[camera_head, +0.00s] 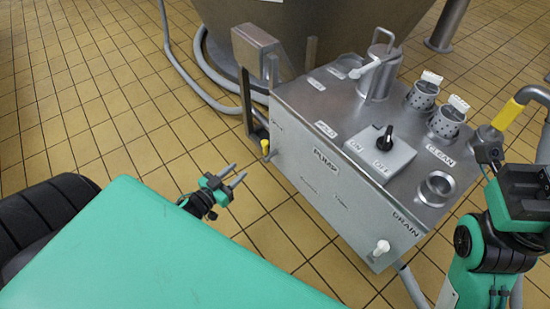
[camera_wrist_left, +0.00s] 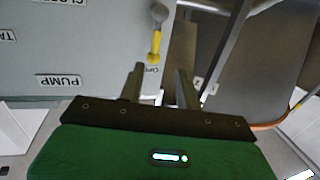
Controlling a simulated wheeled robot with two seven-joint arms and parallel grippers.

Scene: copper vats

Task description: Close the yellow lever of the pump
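The pump is a grey metal box (camera_head: 345,190) labelled PUMP, DRAIN, CLEAN, ON and OFF. A small yellow lever (camera_head: 264,147) sits at the upper left of its front face. In the left wrist view the yellow lever (camera_wrist_left: 155,45) hangs from a grey round pivot, just beyond the fingertips. My left gripper (camera_head: 240,173) is open and empty, in front of the box, a little below and left of the lever. Its two fingers (camera_wrist_left: 158,68) stand apart in the wrist view, with the lever roughly in line with the gap and not between them.
A copper vat (camera_head: 310,25) stands behind the box. A black knob (camera_head: 384,140), a white-handled valve (camera_head: 378,70) and a pipe with a yellow sleeve (camera_head: 507,115) are on or beside the top. A white tap (camera_head: 381,247) juts from the front. Tiled floor lies left.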

